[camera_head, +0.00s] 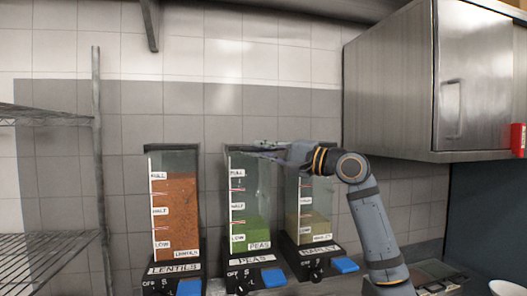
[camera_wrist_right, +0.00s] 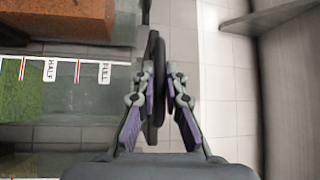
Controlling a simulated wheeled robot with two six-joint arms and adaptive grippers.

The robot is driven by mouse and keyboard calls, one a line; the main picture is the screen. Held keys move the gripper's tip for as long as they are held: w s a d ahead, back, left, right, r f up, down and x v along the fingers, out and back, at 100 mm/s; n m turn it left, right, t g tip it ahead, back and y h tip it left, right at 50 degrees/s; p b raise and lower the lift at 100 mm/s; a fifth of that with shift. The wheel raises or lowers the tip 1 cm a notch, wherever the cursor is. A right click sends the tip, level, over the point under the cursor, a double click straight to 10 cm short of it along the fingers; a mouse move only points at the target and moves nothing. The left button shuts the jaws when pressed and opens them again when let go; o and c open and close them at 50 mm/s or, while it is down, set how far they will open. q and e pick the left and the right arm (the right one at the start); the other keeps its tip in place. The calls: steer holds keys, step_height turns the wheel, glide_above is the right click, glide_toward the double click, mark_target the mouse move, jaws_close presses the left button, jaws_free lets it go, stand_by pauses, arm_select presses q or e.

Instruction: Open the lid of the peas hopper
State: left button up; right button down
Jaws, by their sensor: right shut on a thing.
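The peas hopper (camera_head: 250,196) is a clear bin with a white PEAS label, green peas near the LOW mark and a dark top. It stands between the lentils and barley hoppers. My right gripper (camera_head: 262,147) reaches in from the right at the top of the peas hopper. In the right wrist view, its fingers (camera_wrist_right: 160,98) are shut on a thin dark piece (camera_wrist_right: 156,60) at the hopper's top, which looks like part of the lid. How far the lid is raised, if at all, cannot be told. The left gripper is not in view.
The lentils hopper (camera_head: 175,205) stands left and the barley hopper (camera_head: 309,215) right, partly behind my arm. A steel wall cabinet (camera_head: 395,85) hangs at upper right. A wire rack (camera_head: 45,120) stands at far left. Tiled wall is close behind the hoppers.

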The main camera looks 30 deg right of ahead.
steer(key=c, duration=1.6)
jaws_free()
steer(key=shift+w+f, duration=0.1)
steer(key=shift+c, duration=0.2)
steer(key=shift+o, duration=1.2)
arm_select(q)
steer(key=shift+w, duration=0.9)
arm_select(e)
steer(key=r+v, duration=0.1)
steer(key=v, duration=0.6)
steer(key=shift+s+f, duration=0.25)
steer(key=shift+f, duration=0.25)
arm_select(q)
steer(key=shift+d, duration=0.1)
arm_select(e)
steer(key=shift+d, duration=0.2)
